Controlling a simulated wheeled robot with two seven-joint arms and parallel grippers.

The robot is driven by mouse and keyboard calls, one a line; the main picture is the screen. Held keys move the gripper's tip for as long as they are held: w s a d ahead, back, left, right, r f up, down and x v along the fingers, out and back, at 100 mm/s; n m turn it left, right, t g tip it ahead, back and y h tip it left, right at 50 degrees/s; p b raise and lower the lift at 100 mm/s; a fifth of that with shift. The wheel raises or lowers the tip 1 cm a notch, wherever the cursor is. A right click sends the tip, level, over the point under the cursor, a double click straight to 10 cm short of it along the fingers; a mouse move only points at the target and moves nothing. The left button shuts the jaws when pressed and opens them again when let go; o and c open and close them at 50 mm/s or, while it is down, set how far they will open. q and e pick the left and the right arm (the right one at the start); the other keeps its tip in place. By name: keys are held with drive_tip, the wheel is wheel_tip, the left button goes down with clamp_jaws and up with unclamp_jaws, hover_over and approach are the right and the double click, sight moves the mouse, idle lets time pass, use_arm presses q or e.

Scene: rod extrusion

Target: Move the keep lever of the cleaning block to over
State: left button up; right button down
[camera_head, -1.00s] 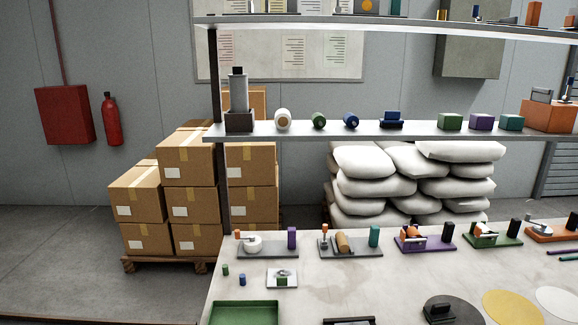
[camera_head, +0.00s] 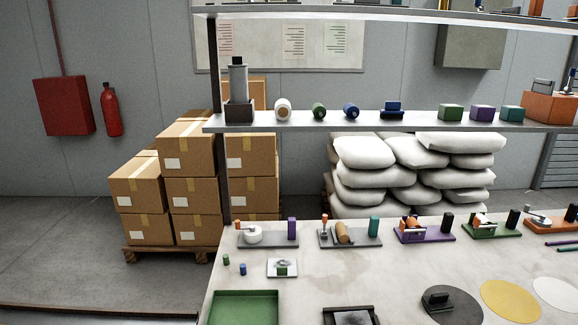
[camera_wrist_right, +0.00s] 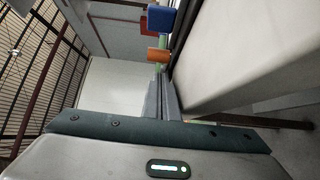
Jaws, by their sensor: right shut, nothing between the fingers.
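Several small fixtures with levers or posts stand in a row along the back of the table. They are a grey one with a white disc (camera_head: 254,236), a grey one with a tan roll (camera_head: 343,233), a purple-based one (camera_head: 424,235), a green-based one (camera_head: 491,228) and an orange-based one (camera_head: 553,222). I cannot tell which is the cleaning block, nor which part is its keep lever. My right gripper (camera_wrist_right: 163,98) is shut and empty in the right wrist view, away from the fixtures. My left gripper is not in view.
A green tray (camera_head: 244,296) and a dark-framed tray (camera_head: 350,312) lie at the table front. A dark round mat (camera_head: 462,308) and a yellow disc (camera_head: 509,300) lie at right. A shelf (camera_head: 400,124) spans above the back. The table's middle is clear.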

drive_tip(key=shift+d, duration=0.15)
drive_tip(key=shift+s+d+b, duration=0.25)
drive_tip(key=shift+s+d, duration=0.05)
drive_tip(key=shift+d, duration=0.8)
drive_tip(key=shift+s+d+b, duration=0.25)
drive_tip(key=shift+d+b, duration=0.05)
drive_tip(key=shift+d, duration=0.75)
drive_tip(key=shift+s+d+b, duration=0.25)
drive_tip(key=shift+s+d, duration=0.05)
drive_tip(key=shift+d, duration=0.8)
drive_tip(key=shift+s+d+f, duration=0.1)
drive_tip(key=shift+d, duration=0.15)
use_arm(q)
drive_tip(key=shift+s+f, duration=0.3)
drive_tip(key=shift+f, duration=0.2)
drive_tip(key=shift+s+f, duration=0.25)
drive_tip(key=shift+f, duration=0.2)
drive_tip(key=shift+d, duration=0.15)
use_arm(e)
drive_tip(key=shift+f, duration=0.1)
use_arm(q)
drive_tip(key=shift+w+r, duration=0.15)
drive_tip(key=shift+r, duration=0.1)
use_arm(e)
drive_tip(key=shift+r, duration=0.3)
